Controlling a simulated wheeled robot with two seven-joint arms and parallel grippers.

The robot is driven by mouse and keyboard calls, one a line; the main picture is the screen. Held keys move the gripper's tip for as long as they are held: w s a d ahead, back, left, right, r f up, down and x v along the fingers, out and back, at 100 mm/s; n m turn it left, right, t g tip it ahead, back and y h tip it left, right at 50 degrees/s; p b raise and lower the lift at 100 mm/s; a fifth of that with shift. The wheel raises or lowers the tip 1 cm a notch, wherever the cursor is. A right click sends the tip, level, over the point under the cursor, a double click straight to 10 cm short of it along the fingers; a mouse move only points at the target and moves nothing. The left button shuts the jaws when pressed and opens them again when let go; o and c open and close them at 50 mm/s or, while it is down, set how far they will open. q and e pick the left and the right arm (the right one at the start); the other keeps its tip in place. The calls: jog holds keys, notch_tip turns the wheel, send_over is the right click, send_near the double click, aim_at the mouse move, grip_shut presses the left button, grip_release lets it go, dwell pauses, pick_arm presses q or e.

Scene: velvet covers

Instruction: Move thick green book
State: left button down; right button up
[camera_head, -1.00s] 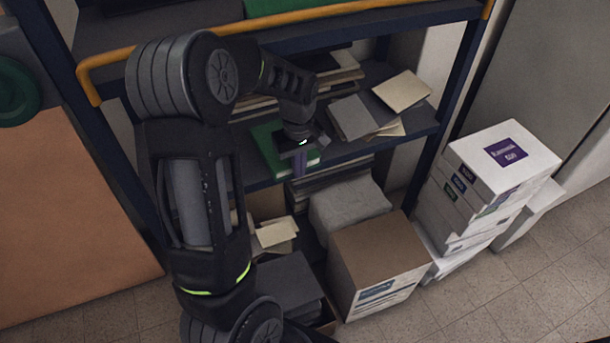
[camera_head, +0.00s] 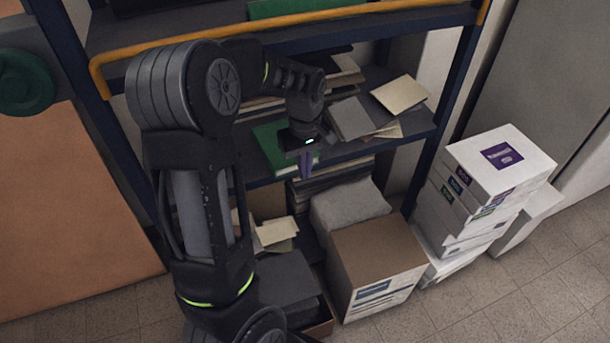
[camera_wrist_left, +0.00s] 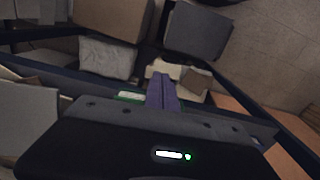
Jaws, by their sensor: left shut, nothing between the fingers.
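A thick green book (camera_head: 268,145) lies on the middle shelf, left of centre in the head view, partly hidden by my left arm and gripper. In the left wrist view a strip of green with a pale label (camera_wrist_left: 130,96) shows beside the fingers. My left gripper (camera_head: 305,167) is over the book's right part, near the shelf's front edge, with its purple fingers pointing down. The fingers (camera_wrist_left: 162,92) are together and hold nothing. Whether they touch the book I cannot tell. Another green item (camera_head: 300,8) lies on the top shelf. My right gripper is not in view.
A grey book (camera_head: 350,118) and a cream book (camera_head: 401,94) lie on the middle shelf to the right. Below stand a cardboard box (camera_head: 378,250) and a grey bundle (camera_head: 348,203). White boxes (camera_head: 500,165) are stacked at right. An orange rail (camera_head: 300,30) edges the top shelf.

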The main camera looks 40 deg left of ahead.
pick_arm(q)
notch_tip(320, 180, up, 7)
dwell(0.3)
jog(key=shift+d+f, duration=0.1)
jog(key=shift+f, duration=0.05)
